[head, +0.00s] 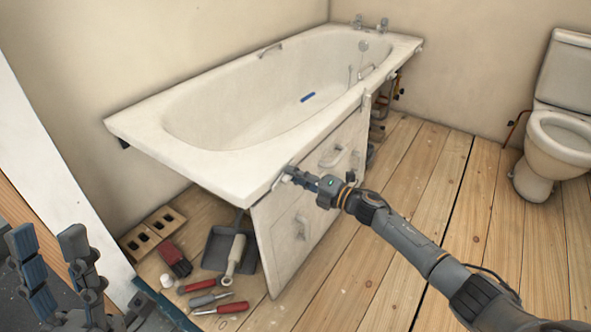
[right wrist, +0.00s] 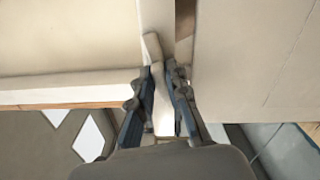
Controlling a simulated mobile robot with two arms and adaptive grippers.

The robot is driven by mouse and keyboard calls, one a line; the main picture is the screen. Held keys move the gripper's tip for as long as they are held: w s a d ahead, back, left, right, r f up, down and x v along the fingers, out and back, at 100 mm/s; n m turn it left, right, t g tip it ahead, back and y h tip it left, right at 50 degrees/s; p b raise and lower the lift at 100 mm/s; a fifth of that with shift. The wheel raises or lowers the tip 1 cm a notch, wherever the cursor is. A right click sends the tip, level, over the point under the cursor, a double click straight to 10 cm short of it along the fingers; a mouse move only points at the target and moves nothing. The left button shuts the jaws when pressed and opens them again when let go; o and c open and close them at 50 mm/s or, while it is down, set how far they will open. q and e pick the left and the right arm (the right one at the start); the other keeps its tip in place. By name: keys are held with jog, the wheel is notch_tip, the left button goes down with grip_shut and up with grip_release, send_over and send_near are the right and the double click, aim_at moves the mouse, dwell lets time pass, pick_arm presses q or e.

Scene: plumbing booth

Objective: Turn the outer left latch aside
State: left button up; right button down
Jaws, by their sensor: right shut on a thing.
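The outer left latch (right wrist: 154,50) is a pale bar at the tub rim's corner, above the top edge of the white bath panel (head: 275,242). My right gripper (head: 285,174) is at this latch, under the front corner of the bathtub (head: 215,160). In the right wrist view its fingers (right wrist: 168,85) are shut on the latch, one on each side. The bar's upper end leans slightly left there. In the head view the gripper hides most of the latch. My left gripper (head: 50,255) is open and empty at the lower left, away from the tub.
Another upright latch (head: 366,106) stands further along the panel. The panel has handles (head: 301,227). A toilet (head: 555,135) stands at right; floorboards between are clear.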

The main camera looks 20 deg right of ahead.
pick_arm(q)
jog(key=w+d+f+g+y+p, duration=0.1)
jog(key=w+f+g, duration=0.2)
jog(key=w, duration=0.3)
jog(key=shift+f+g+y, duration=0.4)
jog(key=shift+g, duration=0.3)
pick_arm(e)
jog(key=shift+f+m, duration=0.2)
jog(key=shift+m, duration=1.1)
pick_arm(q)
jog(key=shift+w+d, duration=0.1)
pick_arm(e)
jog(key=c, duration=1.3)
grip_release()
pick_arm(q)
jog(key=shift+h, duration=0.3)
pick_arm(e)
jog(key=shift+d, duration=0.1)
jog(key=v, duration=1.2)
